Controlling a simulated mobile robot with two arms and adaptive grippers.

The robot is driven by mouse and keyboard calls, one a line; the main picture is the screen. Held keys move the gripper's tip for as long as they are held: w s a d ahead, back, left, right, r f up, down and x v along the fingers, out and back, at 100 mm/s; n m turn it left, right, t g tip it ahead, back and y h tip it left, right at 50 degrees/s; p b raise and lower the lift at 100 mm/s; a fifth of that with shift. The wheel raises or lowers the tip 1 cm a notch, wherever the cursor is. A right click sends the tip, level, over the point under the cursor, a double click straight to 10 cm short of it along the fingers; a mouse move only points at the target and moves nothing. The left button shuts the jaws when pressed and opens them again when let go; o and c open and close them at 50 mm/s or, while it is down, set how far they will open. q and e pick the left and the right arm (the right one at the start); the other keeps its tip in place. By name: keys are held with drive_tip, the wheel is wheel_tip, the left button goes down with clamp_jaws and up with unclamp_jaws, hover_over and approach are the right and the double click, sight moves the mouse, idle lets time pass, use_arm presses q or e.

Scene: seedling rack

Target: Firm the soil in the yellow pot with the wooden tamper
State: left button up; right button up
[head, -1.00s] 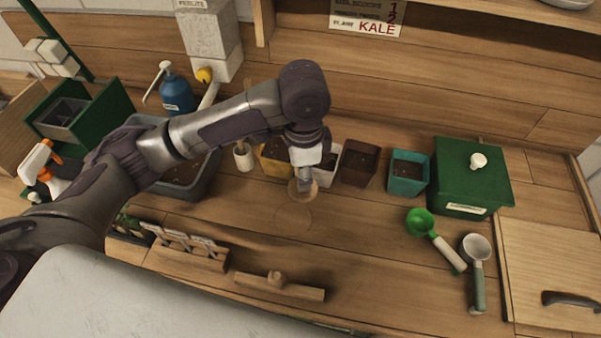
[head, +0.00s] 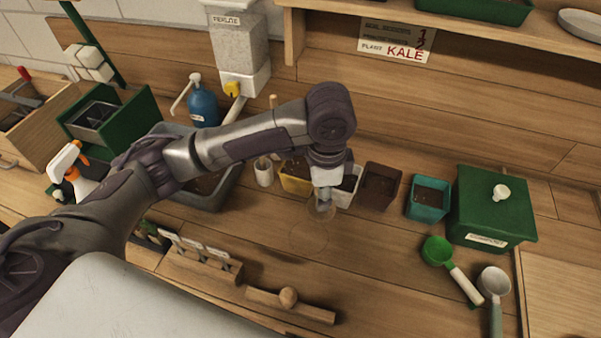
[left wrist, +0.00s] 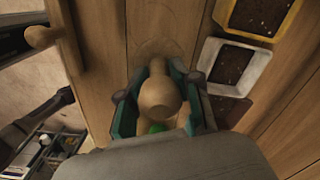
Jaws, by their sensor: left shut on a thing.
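The yellow pot (head: 296,184) stands in the row of pots, with dark soil in it; my left arm partly covers it in the head view. Its rim and soil also show at the top right of the left wrist view (left wrist: 290,28). My left gripper (head: 325,187) is shut on the wooden tamper (left wrist: 160,97), whose round lower end shows under the fingers in the head view (head: 321,211). The tamper is in front of the white pot (head: 345,194), outside the yellow pot. Its exact height above the table is hard to tell.
A brown pot (head: 380,187) and a teal pot (head: 428,198) stand to the right, then a green box (head: 488,212). A white cup (head: 264,173) stands left of the yellow pot. A wooden bar with a knob (head: 289,298) lies in front. Bare table lies between.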

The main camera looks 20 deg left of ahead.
idle(0.3)
use_arm(q)
drive_tip(key=w+a+r+p, duration=0.6)
drive_tip(key=w+a+p, duration=0.3)
drive_tip(key=w+p, duration=0.35)
wheel_tip(320, 180, down, 8)
drive_tip(key=b, duration=0.7)
drive_tip(key=shift+a+f, duration=0.2)
drive_tip(key=shift+f, duration=0.05)
drive_tip(key=shift+f+b, duration=0.3)
drive_tip(key=shift+f, duration=0.7)
idle(0.7)
drive_tip(key=shift+r, duration=0.1)
idle(0.7)
wheel_tip(320, 180, up, 9)
drive_tip(key=p, duration=1)
drive_tip(key=shift+r, duration=0.15)
